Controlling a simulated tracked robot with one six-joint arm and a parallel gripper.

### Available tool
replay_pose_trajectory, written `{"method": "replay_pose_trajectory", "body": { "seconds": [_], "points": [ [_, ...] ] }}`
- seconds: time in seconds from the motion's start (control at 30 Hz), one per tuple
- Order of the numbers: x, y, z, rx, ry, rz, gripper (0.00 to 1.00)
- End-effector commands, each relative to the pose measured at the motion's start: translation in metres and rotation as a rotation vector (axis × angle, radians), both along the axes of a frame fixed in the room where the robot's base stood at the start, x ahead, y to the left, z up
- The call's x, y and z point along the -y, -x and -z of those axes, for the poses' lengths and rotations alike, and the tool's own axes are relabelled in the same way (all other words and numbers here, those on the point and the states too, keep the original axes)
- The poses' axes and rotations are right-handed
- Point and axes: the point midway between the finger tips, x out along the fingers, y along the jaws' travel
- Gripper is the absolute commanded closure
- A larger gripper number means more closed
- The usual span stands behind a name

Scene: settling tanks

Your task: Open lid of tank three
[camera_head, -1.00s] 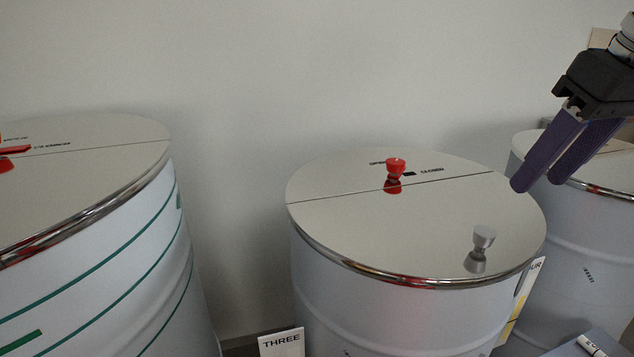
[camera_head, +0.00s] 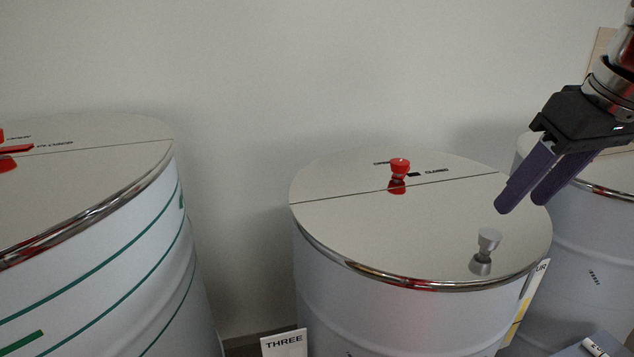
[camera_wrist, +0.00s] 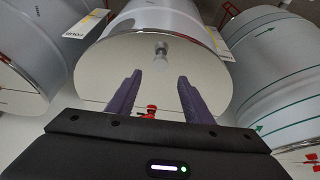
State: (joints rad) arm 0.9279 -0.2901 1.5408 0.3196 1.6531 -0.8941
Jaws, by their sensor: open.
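The middle tank (camera_head: 400,310) has a flat pale lid (camera_head: 370,235) with a chrome rim; a card reading THREE (camera_head: 284,343) stands at its lower left. A seam crosses the lid. A grey knob (camera_head: 485,250) stands on the near part, and a red knob (camera_head: 399,175) sits at the seam between small printed words, one reading CLOSED. The lid looks flat on the tank. My gripper (camera_head: 521,204) is open and empty, above the right side of the lid, apart from the grey knob. In the wrist view the grey knob (camera_wrist: 161,50) shows beyond and between the fingertips.
A large tank with green lines (camera_head: 110,270) stands at left, with a red handle (camera_head: 12,155) on its lid. Another tank (camera_head: 590,230) stands close at right, behind my gripper. A plain wall (camera_head: 300,70) is behind. A card reading FOUR (camera_wrist: 78,30) shows in the wrist view.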

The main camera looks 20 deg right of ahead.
Motion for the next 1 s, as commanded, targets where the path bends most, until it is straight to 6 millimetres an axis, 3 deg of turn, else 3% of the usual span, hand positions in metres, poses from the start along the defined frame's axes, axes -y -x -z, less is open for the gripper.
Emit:
{"method": "replay_pose_trajectory", "body": {
  "seconds": [0.53,1.0],
  "points": [
    [-0.001,-0.03,0.074,-0.001,-0.002,0.001,0.54],
    [0.0,-0.034,0.085,0.0,0.0,0.003,0.54]
  ]
}}
